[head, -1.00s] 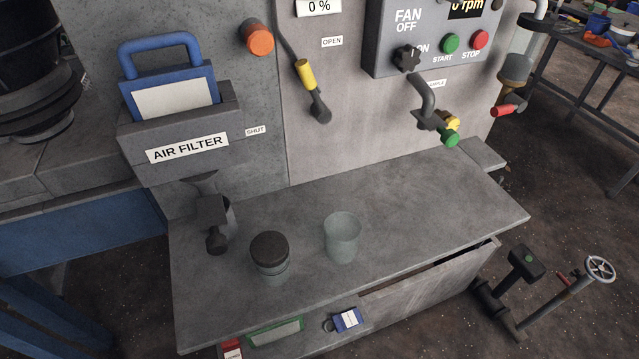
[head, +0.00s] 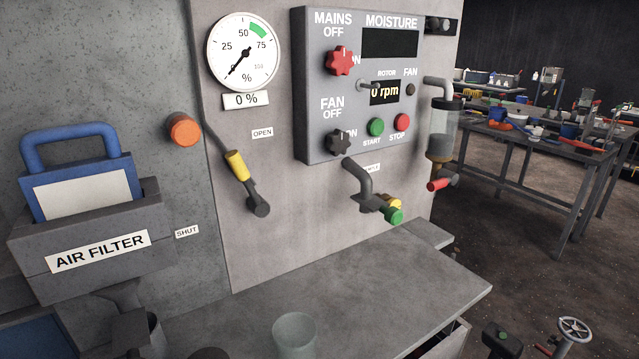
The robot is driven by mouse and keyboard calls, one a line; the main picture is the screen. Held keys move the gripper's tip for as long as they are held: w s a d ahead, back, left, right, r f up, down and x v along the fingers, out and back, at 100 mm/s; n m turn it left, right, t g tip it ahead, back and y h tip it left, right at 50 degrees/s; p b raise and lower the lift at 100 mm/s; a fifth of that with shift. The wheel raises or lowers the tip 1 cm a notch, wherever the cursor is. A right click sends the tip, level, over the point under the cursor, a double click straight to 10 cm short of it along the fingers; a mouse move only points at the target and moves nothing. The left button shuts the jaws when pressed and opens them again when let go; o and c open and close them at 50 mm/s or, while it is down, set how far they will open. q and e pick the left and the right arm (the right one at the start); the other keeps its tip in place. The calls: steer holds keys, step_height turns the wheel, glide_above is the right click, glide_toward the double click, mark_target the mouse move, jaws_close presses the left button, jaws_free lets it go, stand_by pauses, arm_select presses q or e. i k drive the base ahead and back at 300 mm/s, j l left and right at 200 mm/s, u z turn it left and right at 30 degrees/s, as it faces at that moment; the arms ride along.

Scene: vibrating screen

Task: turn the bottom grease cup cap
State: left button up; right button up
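I cannot make out anything that is clearly a grease cup or its cap. The round fittings in the head view are an orange knob (head: 184,129) on the grey wall, and a yellow part (head: 393,200) and a green part (head: 392,216) at the end of a bent grey pipe (head: 357,178) below the control box. A clear vessel with a dark lower part (head: 440,140) hangs at the panel's right edge, with a red-ended handle (head: 438,184) under it. Neither of my grippers shows.
A control box (head: 350,90) and a round gauge (head: 243,51) sit above a grey bench top (head: 390,290). A clear cup (head: 295,332) stands on it. A blue-handled air filter (head: 82,185) is at left. Open floor (head: 500,230) and a cluttered table (head: 540,140) are at right.

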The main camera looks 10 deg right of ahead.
mark_target(393, 202)
steer(key=l+z, duration=0.15)
steer(key=l, duration=1.25)
